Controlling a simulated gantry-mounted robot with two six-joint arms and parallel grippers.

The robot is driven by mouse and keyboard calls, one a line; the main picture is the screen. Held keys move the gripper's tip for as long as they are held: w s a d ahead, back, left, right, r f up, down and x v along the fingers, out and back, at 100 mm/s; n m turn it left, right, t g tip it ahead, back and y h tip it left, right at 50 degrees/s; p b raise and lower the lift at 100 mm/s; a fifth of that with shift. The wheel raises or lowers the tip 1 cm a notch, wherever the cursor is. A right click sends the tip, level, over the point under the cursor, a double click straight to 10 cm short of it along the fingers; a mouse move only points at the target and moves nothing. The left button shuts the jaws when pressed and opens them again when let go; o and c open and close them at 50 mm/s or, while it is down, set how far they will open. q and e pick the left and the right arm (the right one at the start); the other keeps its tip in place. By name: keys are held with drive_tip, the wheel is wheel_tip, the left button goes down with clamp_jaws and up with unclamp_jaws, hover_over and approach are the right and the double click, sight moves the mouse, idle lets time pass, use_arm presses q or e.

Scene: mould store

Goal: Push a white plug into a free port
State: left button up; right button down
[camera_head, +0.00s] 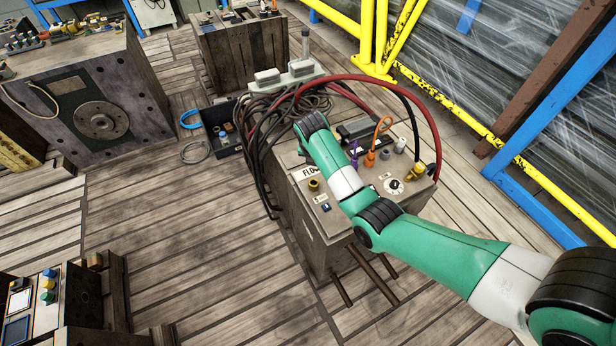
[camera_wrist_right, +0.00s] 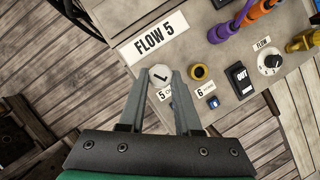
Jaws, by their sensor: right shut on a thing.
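My right gripper (camera_wrist_right: 161,84) is shut on a white round-topped plug (camera_wrist_right: 160,76) with a dark tick-like mark on it. The plug is between the fingertips, over the panel beside the FLOW 5 label (camera_wrist_right: 154,38); I cannot tell whether it touches the panel. Any port beneath it is hidden. A yellow-ringed port (camera_wrist_right: 200,72) with a dark centre is empty to its right, above a label 6 (camera_wrist_right: 205,88). It also shows in the head view (camera_head: 314,185). My right arm hides its gripper in the head view. My left gripper is out of view.
Purple (camera_wrist_right: 227,28) and orange (camera_wrist_right: 262,14) plugs with cables, a black OUT switch (camera_wrist_right: 239,79) and a dial (camera_wrist_right: 270,62) crowd the panel's right. A red hose (camera_head: 400,84) arches over the back. A black bin (camera_head: 222,126) stands on the floor to the left.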

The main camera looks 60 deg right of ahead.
drive_tip(key=f+b, duration=0.4)
drive_tip(key=f, duration=0.1)
drive_tip(key=shift+w+a+f+b, duration=0.1)
drive_tip(key=shift+a+b, duration=0.2)
drive_tip(key=shift+b, duration=0.1)
drive_tip(key=shift+f+b, duration=0.35)
drive_tip(key=shift+b, duration=0.15)
drive_tip(key=shift+f, duration=0.25)
idle(0.7)
drive_tip(key=shift+f+b, duration=0.4)
drive_tip(key=shift+b, duration=0.05)
